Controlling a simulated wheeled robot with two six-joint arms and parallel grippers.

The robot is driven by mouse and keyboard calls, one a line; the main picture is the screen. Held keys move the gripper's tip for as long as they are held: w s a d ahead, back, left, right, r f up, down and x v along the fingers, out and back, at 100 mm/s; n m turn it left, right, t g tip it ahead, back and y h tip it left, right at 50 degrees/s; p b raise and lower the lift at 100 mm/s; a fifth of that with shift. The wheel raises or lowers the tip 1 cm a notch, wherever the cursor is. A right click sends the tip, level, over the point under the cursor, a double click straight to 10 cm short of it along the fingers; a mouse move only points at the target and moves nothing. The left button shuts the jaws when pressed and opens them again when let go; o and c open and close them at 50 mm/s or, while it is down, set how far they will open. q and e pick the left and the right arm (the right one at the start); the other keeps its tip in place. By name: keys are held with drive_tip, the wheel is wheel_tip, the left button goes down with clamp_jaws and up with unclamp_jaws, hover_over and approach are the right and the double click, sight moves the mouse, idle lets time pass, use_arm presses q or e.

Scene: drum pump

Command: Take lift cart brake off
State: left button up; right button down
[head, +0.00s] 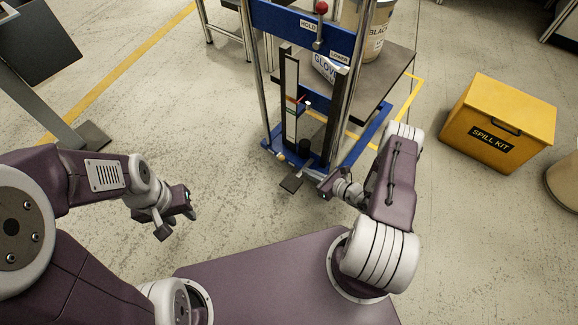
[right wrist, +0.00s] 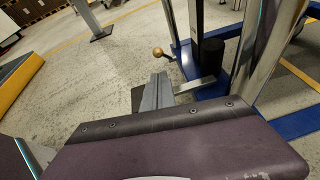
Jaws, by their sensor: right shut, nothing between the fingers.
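The lift cart (head: 301,25) has a blue and steel frame. Low on its near side a dark flat pedal (head: 291,184) sticks out near a black cylinder (head: 304,147). My right gripper (head: 325,189) is shut and empty, low at the cart's near right corner, just right of the pedal. In the right wrist view its fingers (right wrist: 158,90) partly cover a dark plate, and I cannot tell whether they touch it. A brass-coloured ball knob (right wrist: 158,52) shows beyond them. No part is marked as the brake. My left gripper (head: 177,222) is open and empty over bare floor.
A red-knobbed lever (head: 321,7) stands between the HOLD and LOWER labels. A drum (head: 374,30) stands behind the cart's frame. A yellow spill kit box (head: 498,120) is at the right.

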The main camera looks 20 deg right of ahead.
sight(280, 157)
drive_tip(key=b+x, duration=0.6)
drive_tip(key=x, duration=0.4)
